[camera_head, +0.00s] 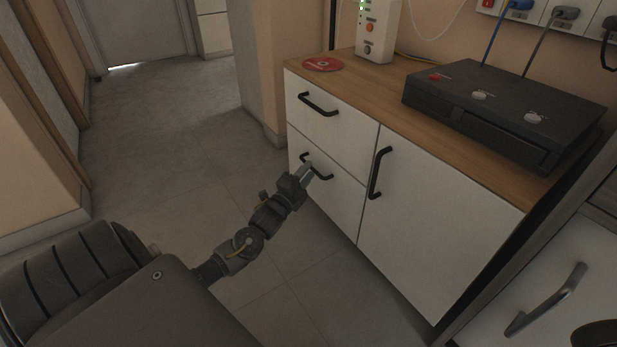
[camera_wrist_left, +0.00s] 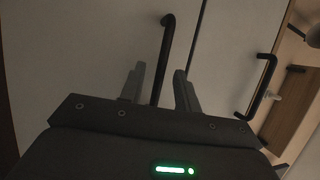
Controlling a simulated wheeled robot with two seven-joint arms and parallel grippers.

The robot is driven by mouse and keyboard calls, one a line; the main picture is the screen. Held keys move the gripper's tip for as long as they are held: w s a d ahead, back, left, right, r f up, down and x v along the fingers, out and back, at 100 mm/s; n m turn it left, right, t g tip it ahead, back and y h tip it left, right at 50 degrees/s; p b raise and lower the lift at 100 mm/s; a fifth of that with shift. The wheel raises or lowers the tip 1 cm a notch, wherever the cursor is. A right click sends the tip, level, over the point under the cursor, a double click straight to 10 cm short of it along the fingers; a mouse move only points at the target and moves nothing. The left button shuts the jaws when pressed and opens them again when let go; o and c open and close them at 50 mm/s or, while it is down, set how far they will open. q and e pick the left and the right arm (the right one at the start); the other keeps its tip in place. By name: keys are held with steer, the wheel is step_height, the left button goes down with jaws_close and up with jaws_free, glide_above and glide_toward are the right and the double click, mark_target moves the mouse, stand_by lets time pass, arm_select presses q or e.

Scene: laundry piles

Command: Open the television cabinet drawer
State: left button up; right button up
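The white cabinet (camera_head: 440,220) has two drawers at its left and a door at its right. The upper drawer (camera_head: 345,118) and the lower drawer (camera_head: 340,200) both look shut. My left gripper (camera_head: 312,172) is at the black handle (camera_head: 325,176) of the lower drawer. In the left wrist view its two fingers (camera_wrist_left: 160,88) are apart, one on each side of that handle (camera_wrist_left: 163,60); contact cannot be told. The upper drawer's handle (camera_head: 318,104) also shows in the left wrist view (camera_wrist_left: 263,85). My right gripper is not in view.
On the wooden top stand a dark box (camera_head: 500,110), a white device (camera_head: 378,30) and a red disc (camera_head: 323,64). The door has a black upright handle (camera_head: 378,172). Another front with a grey handle (camera_head: 547,300) is at the lower right. The floor left of the cabinet is clear.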

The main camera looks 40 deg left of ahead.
arm_select(q)
steer(key=shift+w+r, duration=0.15)
steer(key=shift+w, duration=0.5)
jaws_close()
